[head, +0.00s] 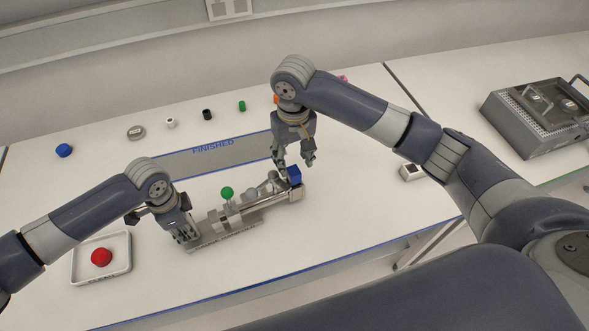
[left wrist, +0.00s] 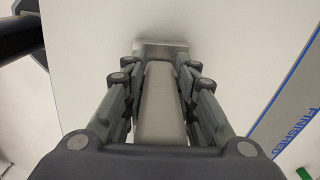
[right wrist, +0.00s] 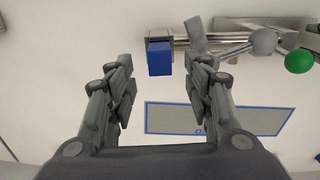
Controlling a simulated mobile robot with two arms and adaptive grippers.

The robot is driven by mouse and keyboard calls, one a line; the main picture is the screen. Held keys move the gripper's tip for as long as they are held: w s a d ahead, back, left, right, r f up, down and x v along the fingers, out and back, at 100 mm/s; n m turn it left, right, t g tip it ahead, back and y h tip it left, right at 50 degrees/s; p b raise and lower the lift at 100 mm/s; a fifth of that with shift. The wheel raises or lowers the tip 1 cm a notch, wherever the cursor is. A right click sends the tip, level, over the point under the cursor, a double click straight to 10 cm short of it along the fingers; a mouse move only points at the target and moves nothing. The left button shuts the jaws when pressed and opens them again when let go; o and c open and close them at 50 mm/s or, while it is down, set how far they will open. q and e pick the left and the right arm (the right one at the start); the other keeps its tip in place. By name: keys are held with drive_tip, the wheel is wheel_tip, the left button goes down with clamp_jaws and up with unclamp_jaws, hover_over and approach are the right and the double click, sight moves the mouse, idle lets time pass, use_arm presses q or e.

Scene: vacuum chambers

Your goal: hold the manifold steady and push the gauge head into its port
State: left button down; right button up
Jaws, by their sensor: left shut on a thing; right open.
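The metal manifold (head: 250,207) lies on a grey base on the table, with a green ball knob (head: 227,192) and a grey ball-ended lever on it. A blue block (head: 294,176), which looks like the gauge head, is at its right end; the right wrist view shows the block (right wrist: 160,58) against the metal tube. I cannot tell how deep it sits. My left gripper (head: 187,236) is shut on the manifold's left end, a pale bar between its fingers in the left wrist view (left wrist: 162,100). My right gripper (head: 294,162) is open and empty, just above the blue block.
A grey strip marked FINISHED (head: 200,155) lies behind the manifold. A white tray (head: 75,270) with a red ball (head: 101,257) is at left. Several small items line the back, including a blue cap (head: 64,150). A grey case (head: 537,115) stands far right.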

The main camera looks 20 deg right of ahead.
use_arm(q)
drive_tip(key=shift+s+f, duration=0.3)
drive_tip(key=shift+f, duration=0.05)
use_arm(e)
drive_tip(key=shift+d+r, duration=0.15)
drive_tip(key=shift+r, duration=2.05)
use_arm(q)
drive_tip(key=c, duration=1.2)
unclamp_jaws()
drive_tip(key=shift+w, duration=0.3)
use_arm(e)
drive_tip(key=shift+w+f, duration=0.15)
drive_tip(key=shift+w, duration=0.05)
use_arm(q)
drive_tip(key=shift+r, duration=0.1)
drive_tip(key=shift+r, duration=0.1)
use_arm(e)
drive_tip(key=shift+s, duration=0.1)
